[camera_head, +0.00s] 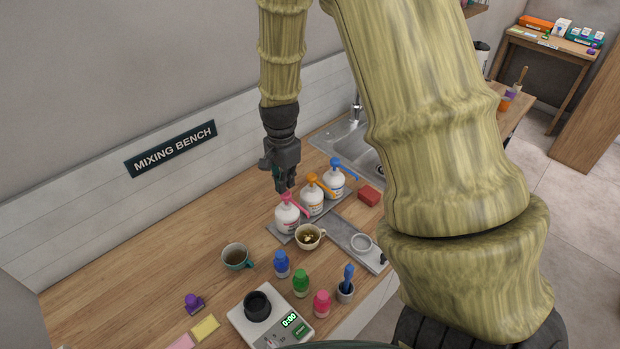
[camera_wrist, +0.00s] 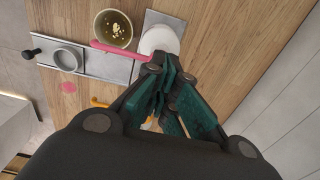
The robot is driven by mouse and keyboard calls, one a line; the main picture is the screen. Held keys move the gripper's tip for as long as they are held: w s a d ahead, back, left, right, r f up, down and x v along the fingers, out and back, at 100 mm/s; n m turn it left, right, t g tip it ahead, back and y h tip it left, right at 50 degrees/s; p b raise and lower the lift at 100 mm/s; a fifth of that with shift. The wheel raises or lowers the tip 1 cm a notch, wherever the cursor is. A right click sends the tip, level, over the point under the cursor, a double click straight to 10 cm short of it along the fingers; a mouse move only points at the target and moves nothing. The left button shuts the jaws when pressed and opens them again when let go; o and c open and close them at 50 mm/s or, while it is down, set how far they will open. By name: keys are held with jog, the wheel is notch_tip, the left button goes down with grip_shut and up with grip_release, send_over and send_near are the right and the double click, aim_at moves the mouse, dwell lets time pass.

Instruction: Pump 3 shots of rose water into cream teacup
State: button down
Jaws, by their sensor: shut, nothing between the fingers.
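The cream teacup (camera_head: 317,245) holds dark liquid with pale flecks and stands in front of the white bottle with the pink pump (camera_head: 287,219). The bottle's label is too small to read. The pink spout (camera_wrist: 118,50) points towards the teacup and passes along its rim in the wrist view. My gripper (camera_head: 284,188) is shut and empty, pointing down just above the pink pump head. In the wrist view its fingers (camera_wrist: 160,92) cover the pump head, so I cannot tell whether they touch it.
An orange-pump bottle (camera_head: 312,202) and a blue-pump bottle (camera_head: 334,185) stand close on the right. A teal cup (camera_head: 237,258), small coloured bottles (camera_head: 301,284) and a scale (camera_head: 270,325) are in front. The sink (camera_head: 349,141) lies behind.

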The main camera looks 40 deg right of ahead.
jog(key=shift+r, duration=0.1)
notch_tip(320, 180, up, 2)
jog(key=shift+r+p, duration=0.15)
jog(key=shift+p, duration=0.95)
jog(key=shift+r, duration=1.75)
